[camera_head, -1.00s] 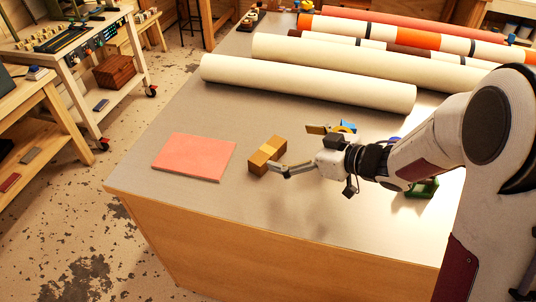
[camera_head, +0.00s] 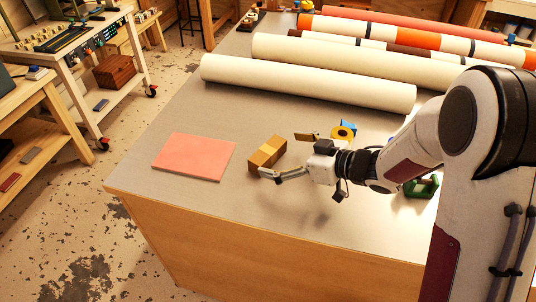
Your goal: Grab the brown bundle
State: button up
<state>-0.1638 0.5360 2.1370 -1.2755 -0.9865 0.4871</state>
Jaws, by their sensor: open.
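The brown bundle (camera_head: 267,153) is a small block with a lighter band around its middle. It lies on the grey table top (camera_head: 215,215), to the right of a flat pink slab. My gripper (camera_head: 284,157) is open, with its fingers spread and pointing left at the right side of the bundle. The near finger reaches close to the bundle's front right end; whether it touches cannot be told. The far finger is behind and to the right of the bundle. Nothing is held.
The pink slab (camera_head: 194,157) lies left of the bundle. Long cream rolls (camera_head: 308,83) lie behind. A yellow and blue tape item (camera_head: 344,131) sits behind my gripper, and a green object (camera_head: 421,187) is by my arm. The table's front edge is clear.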

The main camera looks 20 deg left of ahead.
aim_at(270, 150)
jog(key=shift+a, duration=0.2)
jog(key=shift+x, duration=2.6)
jog(key=shift+w+d, duration=0.1)
jog(key=shift+w, duration=0.05)
jog(key=c, duration=1.2)
